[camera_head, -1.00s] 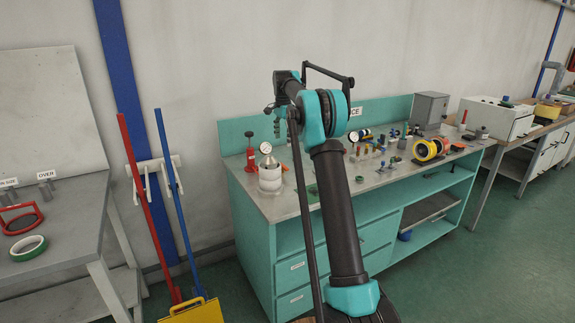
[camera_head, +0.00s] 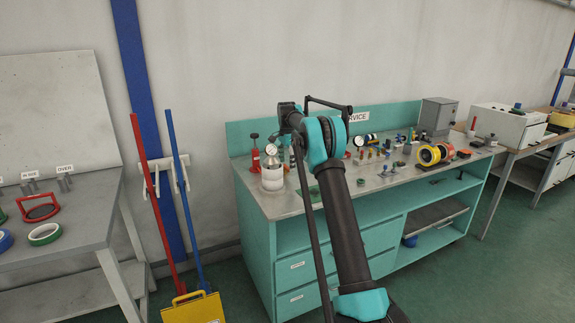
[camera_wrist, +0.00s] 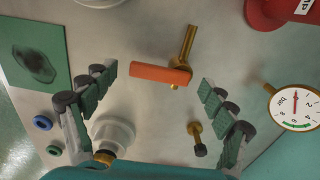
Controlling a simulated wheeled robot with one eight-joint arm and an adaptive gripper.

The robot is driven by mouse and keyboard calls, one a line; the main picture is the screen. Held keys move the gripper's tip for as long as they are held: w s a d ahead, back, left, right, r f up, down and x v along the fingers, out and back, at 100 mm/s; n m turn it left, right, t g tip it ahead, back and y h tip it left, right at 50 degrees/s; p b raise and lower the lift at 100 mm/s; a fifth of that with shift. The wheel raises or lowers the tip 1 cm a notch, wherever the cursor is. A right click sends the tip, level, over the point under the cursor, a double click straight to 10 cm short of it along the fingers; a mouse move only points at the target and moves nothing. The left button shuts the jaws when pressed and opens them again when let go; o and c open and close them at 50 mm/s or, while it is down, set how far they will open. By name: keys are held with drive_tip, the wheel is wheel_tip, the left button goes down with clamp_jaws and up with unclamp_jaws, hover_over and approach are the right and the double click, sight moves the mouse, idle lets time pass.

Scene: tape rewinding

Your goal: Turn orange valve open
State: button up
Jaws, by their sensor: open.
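In the wrist view the orange valve handle (camera_wrist: 158,75) is a flat bar lying almost crosswise on a brass stem (camera_wrist: 187,45) over the grey bench top. My gripper (camera_wrist: 159,80) is open, with one green-padded finger to the left of the handle and one to the right. The handle shows between the fingertips with a gap on both sides; I see no contact. In the head view my arm covers much of the bench, and I cannot make out the orange valve there.
A pressure gauge (camera_wrist: 296,108) and a red object (camera_wrist: 280,10) lie right of the valve. A brass fitting (camera_wrist: 196,138) and a pale round part (camera_wrist: 112,132) are below it. A green mat (camera_wrist: 20,50) is at left. The teal bench (camera_head: 255,245) carries many small parts.

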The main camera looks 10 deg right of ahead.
drive_tip(key=c, duration=1.1)
drive_tip(key=shift+d+n, duration=0.1)
drive_tip(key=shift+n, duration=0.2)
drive_tip(key=n, duration=0.3)
drive_tip(key=d+n, duration=0.1)
drive_tip(key=shift+w, duration=0.3)
drive_tip(key=n, duration=0.3)
drive_tip(key=w+n, duration=0.1)
drive_tip(key=n, duration=0.1)
drive_tip(key=shift+d, duration=0.25)
drive_tip(key=n, duration=0.2)
drive_tip(key=w+n, duration=0.1)
drive_tip(key=n, duration=0.1)
drive_tip(key=shift+d, duration=0.15)
drive_tip(key=shift+w+n, duration=0.25)
drive_tip(key=shift+n, duration=0.8)
drive_tip(key=shift+w+n, duration=0.2)
drive_tip(key=shift+n, duration=0.85)
